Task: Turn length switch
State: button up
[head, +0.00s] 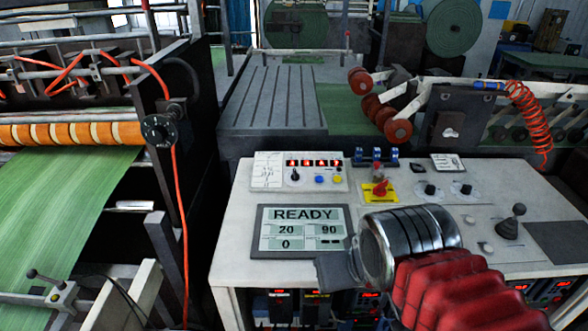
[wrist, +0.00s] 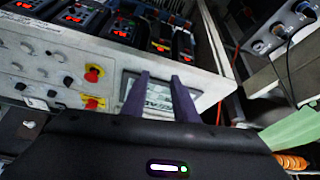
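No label that reads "length" is legible, so I cannot tell which control is the length switch. A small black knob (head: 295,176) sits on the white panel box (head: 268,172) with red digits, beside a blue and a yellow button. Two more black knobs, one left (head: 430,190) and one right (head: 467,189), sit on the desk top. My gripper (head: 334,272) is over the front of the desk, by the lower right corner of the READY screen (head: 265,232). In the wrist view my gripper (wrist: 161,76) has its two fingers apart and nothing between them, with the screen (wrist: 158,100) behind.
A red knob on a yellow plate (head: 379,190) and a black lever (head: 512,220) stand up from the desk. A coiled orange hose (head: 530,120) hangs at the right. Green web (head: 75,200) runs through the machine at the left, which carries a dial (head: 158,130).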

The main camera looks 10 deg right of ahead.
jog(key=shift+w+r, duration=0.1)
notch_tip(320, 180, up, 6)
jog(key=g, duration=0.1)
send_over(295, 172)
jog(key=s, duration=0.6)
jog(key=shift+w+a+f+n, duration=0.1)
jog(key=shift+a+f+n, duration=0.1)
jog(key=shift+n, duration=0.2)
jog(key=shift+f, duration=0.1)
jog(key=x, duration=1.3)
jog(key=shift+w+d+f, duration=0.1)
jog(key=shift+d+f, duration=0.15)
jog(key=shift+f, duration=0.05)
jog(key=shift+c, duration=0.7)
